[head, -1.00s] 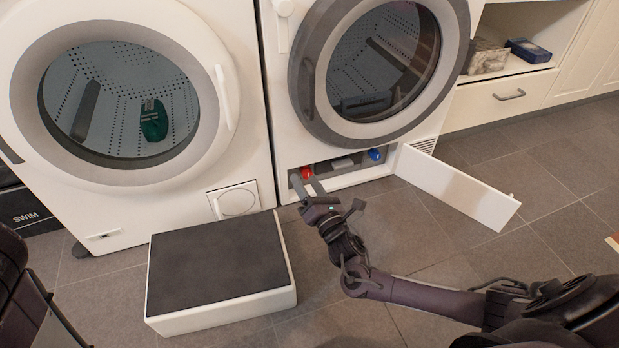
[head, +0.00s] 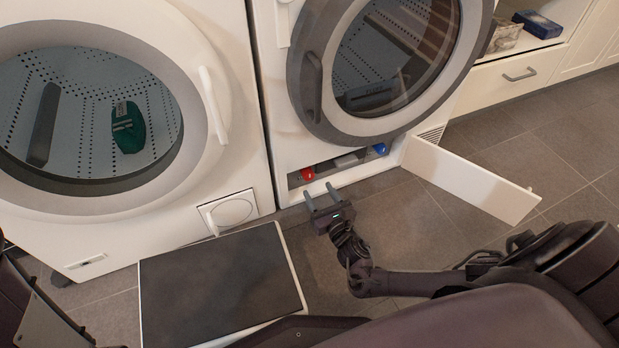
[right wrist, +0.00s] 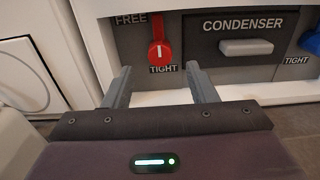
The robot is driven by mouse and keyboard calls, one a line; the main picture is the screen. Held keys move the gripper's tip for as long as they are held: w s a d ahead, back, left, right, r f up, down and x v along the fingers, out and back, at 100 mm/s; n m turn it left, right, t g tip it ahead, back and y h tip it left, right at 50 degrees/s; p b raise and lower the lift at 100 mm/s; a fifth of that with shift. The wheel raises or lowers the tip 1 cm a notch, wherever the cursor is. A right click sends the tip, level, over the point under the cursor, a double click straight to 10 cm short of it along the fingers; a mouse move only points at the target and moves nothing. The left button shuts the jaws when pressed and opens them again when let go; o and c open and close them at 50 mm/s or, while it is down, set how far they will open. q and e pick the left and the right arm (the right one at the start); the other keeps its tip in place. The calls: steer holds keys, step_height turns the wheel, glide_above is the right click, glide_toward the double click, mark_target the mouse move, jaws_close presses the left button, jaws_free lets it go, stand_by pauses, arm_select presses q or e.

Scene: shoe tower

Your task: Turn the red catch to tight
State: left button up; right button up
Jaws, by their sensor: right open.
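The red catch (head: 307,173) sits at the left of the open recess low in the right-hand machine. In the right wrist view the red catch (right wrist: 160,46) stands upright, its narrow end up and its wider end down. The FREE label (right wrist: 130,20) is at its upper left and the TIGHT label (right wrist: 162,69) directly below it. My right gripper (head: 319,192) is open and empty, in front of the recess and apart from the catch. In the wrist view its fingers (right wrist: 159,72) stand either side of the catch's line, short of it. My left gripper is out of view.
A grey CONDENSER handle (right wrist: 246,47) and a blue catch (head: 380,149) lie right of the red one. The open white flap (head: 470,180) stands out on the right. A dark-topped white step (head: 220,285) stands on the floor at left.

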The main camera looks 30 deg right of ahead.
mark_target(310, 177)
steer(key=w+b, duration=0.1)
steer(key=w, duration=0.1)
steer(key=w+b, duration=0.1)
steer(key=w, duration=0.1)
steer(key=shift+w+d+f, duration=0.1)
steer(key=shift+f, duration=0.1)
steer(key=shift+w+r+b, duration=0.2)
steer(key=shift+w+b, duration=0.15)
steer(key=shift+w, duration=0.3)
steer(key=c, duration=1)
